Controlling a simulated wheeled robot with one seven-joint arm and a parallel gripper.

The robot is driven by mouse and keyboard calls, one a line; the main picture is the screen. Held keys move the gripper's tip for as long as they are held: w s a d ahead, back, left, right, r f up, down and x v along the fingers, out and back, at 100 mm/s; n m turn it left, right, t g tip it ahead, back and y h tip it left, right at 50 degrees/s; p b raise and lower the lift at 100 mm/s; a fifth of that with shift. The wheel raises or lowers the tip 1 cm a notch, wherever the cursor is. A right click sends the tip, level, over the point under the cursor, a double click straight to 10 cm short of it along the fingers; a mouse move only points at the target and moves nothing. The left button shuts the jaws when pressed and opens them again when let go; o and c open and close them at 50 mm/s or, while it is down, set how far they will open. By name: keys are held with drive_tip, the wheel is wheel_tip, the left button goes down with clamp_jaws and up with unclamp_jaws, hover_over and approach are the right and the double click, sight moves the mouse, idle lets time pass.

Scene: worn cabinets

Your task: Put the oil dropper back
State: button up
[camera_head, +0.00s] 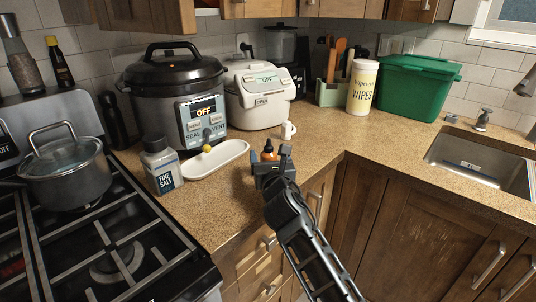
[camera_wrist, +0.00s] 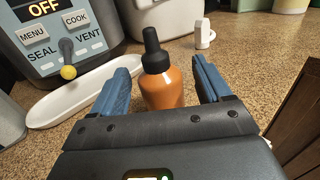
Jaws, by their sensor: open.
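The oil dropper, an orange bottle with a black dropper cap (camera_wrist: 160,83), stands upright on the speckled counter. In the head view the dropper (camera_head: 268,151) shows just beyond my gripper, its lower part hidden. My gripper (camera_wrist: 165,88) is open, with one blue-padded finger on each side of the bottle. The bottle appears between the fingers with a gap on either side. In the head view my gripper (camera_head: 272,166) is low over the counter near its front edge.
A white oval tray (camera_head: 216,160) lies left of the dropper, before a pressure cooker (camera_head: 160,92). A salt container (camera_head: 161,166) stands by the stove. A small white object (camera_head: 288,130), rice cooker (camera_head: 258,97), wipes canister (camera_head: 361,88) and green bin (camera_head: 414,90) stand behind. The counter right of the dropper is clear.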

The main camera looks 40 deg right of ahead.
drive_tip(key=v, duration=1)
drive_tip(key=shift+s+b, duration=0.1)
drive_tip(key=shift+b, duration=0.25)
drive_tip(key=s+a+f+m+y, duration=0.45)
drive_tip(key=s+a+m, duration=0.2)
drive_tip(key=s, duration=0.25)
drive_tip(key=s+a+f+m+y, duration=0.3)
drive_tip(key=s+a+f+m, duration=0.2)
drive_tip(key=s+a, duration=0.3)
drive_tip(key=s+a+r+m+y, duration=0.1)
drive_tip(key=s+a+r+m, duration=0.1)
drive_tip(key=s+m, duration=0.6)
drive_tip(key=s+a+r+m+y, duration=0.2)
drive_tip(key=s+r+m, duration=0.3)
drive_tip(key=s+m, duration=0.4)
drive_tip(key=s, duration=0.3)
drive_tip(key=shift+a, duration=0.15)
